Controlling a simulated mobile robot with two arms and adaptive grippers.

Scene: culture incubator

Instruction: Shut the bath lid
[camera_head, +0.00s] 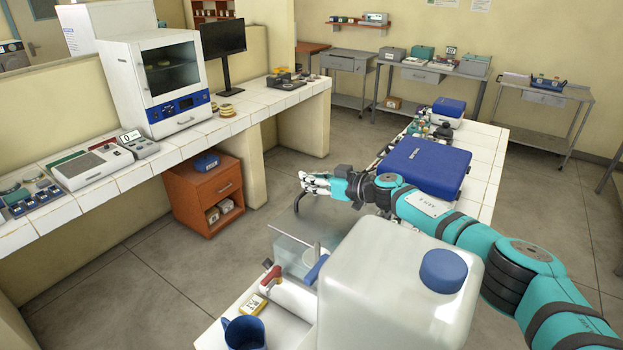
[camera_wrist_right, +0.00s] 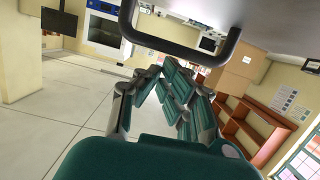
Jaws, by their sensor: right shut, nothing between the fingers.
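The water bath (camera_head: 292,252) stands on the tiled bench in the lower middle of the head view, partly hidden by a large bottle. Its lid (camera_head: 335,222) appears raised, a grey panel with a dark bar handle (camera_head: 299,203) on its left side. In the right wrist view, the dark handle (camera_wrist_right: 180,50) crosses the top, joined to the pale lid panel (camera_wrist_right: 265,18). My right gripper (camera_head: 306,182) is shut and empty, just above and beside the handle in the head view. I cannot tell whether it touches the handle. My left gripper is not in view.
A large translucent bottle with a blue cap (camera_head: 443,270) stands close below my right arm. A blue mug (camera_head: 244,333), a yellow timer (camera_head: 252,306) and a red-handled tap (camera_head: 271,278) are near the bath. A blue case (camera_head: 425,167) lies farther back on the bench.

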